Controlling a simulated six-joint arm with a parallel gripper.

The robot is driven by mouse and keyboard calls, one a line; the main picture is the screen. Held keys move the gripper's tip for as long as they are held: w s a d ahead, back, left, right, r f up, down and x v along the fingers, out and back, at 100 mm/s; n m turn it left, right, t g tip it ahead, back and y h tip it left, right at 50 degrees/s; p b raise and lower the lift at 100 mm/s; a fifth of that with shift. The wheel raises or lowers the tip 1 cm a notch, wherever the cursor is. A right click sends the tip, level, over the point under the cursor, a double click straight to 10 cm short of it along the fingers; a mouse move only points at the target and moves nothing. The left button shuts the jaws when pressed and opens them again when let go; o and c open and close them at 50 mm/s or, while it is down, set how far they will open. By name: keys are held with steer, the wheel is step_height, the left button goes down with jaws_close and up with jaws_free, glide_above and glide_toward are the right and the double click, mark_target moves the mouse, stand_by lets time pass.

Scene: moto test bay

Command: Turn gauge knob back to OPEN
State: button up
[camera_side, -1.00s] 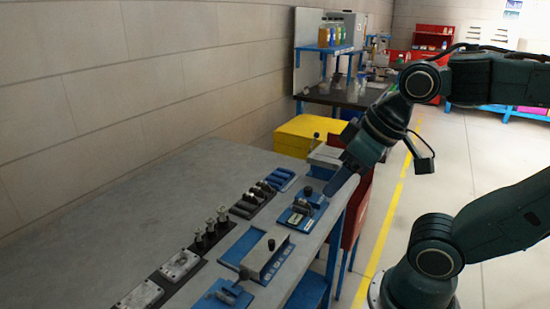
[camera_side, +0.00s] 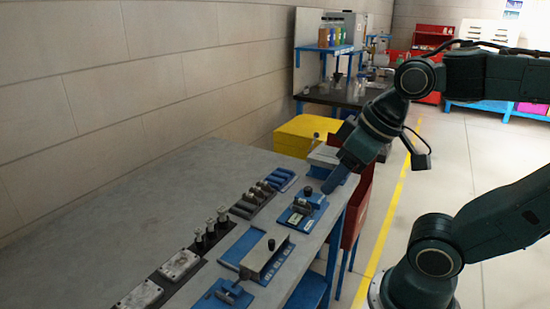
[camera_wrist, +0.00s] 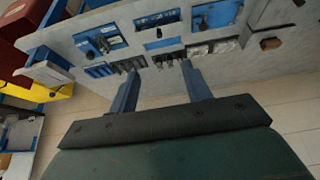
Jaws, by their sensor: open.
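My gripper (camera_side: 332,186) is open. In the side view its blue fingers angle down just right of a black round knob (camera_side: 308,191) on a blue panel (camera_side: 299,215). I cannot tell whether they touch the knob. A second black knob (camera_side: 271,244) stands on a grey box nearer the camera. No label is readable, so I cannot tell which knob is the gauge knob or where it points. In the wrist view the two fingers are spread apart with nothing between them (camera_wrist: 160,74); the blue panel (camera_wrist: 88,46) lies beyond them at upper left.
The grey bench (camera_side: 130,210) carries a row of dark trays with small parts left of the panels. A blue fixture (camera_side: 224,294) lies at the near end. A yellow box (camera_side: 293,137) stands behind the bench. The left part of the bench top is clear.

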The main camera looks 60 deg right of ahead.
steer(key=w+d+r+g, duration=0.1)
steer(key=w+d+g, duration=0.1)
steer(key=w+d, duration=0.4)
steer(key=g, duration=0.4)
glide_above(309, 189)
step_height(309, 189, down, 11)
steer(key=shift+w+d+r, duration=0.15)
step_height(309, 189, down, 14)
steer(key=shift+r, duration=0.15)
